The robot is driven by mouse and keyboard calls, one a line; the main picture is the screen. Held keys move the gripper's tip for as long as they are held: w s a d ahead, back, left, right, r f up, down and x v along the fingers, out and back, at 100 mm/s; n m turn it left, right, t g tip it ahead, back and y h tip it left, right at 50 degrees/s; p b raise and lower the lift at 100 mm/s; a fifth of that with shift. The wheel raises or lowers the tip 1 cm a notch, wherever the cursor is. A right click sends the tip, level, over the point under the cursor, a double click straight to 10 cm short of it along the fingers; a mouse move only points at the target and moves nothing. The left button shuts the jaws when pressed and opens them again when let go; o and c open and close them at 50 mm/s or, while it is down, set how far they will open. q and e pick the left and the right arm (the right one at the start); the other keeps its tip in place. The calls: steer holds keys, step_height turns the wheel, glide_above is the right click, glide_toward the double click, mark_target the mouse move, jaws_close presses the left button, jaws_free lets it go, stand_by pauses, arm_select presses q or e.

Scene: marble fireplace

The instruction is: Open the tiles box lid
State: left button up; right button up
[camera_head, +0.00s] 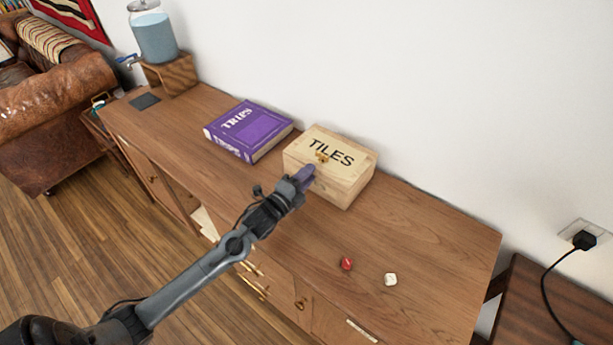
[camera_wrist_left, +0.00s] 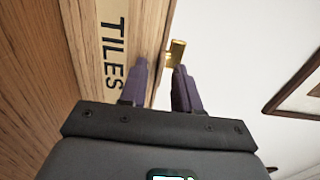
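The tiles box (camera_head: 331,166) is pale wood with "TILES" in black on its lid (camera_head: 345,145). It stands on the wooden cabinet against the wall, and its lid is down. A gold clasp (camera_head: 322,157) sits at the lid's front edge. My left gripper (camera_head: 307,173) has purple fingers and is right at the box's front, just below the clasp. In the left wrist view the fingers (camera_wrist_left: 160,72) are apart with nothing between them, and the clasp (camera_wrist_left: 175,53) is just beyond their tips. I cannot tell whether a finger touches the box. My right gripper is not in view.
A purple "TRIPS" box (camera_head: 248,131) lies left of the tiles box. A red die (camera_head: 347,263) and a white die (camera_head: 390,279) lie in front to the right on the cabinet top (camera_head: 430,235). A drink dispenser (camera_head: 153,36) stands at the far left end.

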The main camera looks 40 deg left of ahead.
arm_select(q)
steer(key=shift+c, duration=0.2)
jaws_close()
stand_by(1.2)
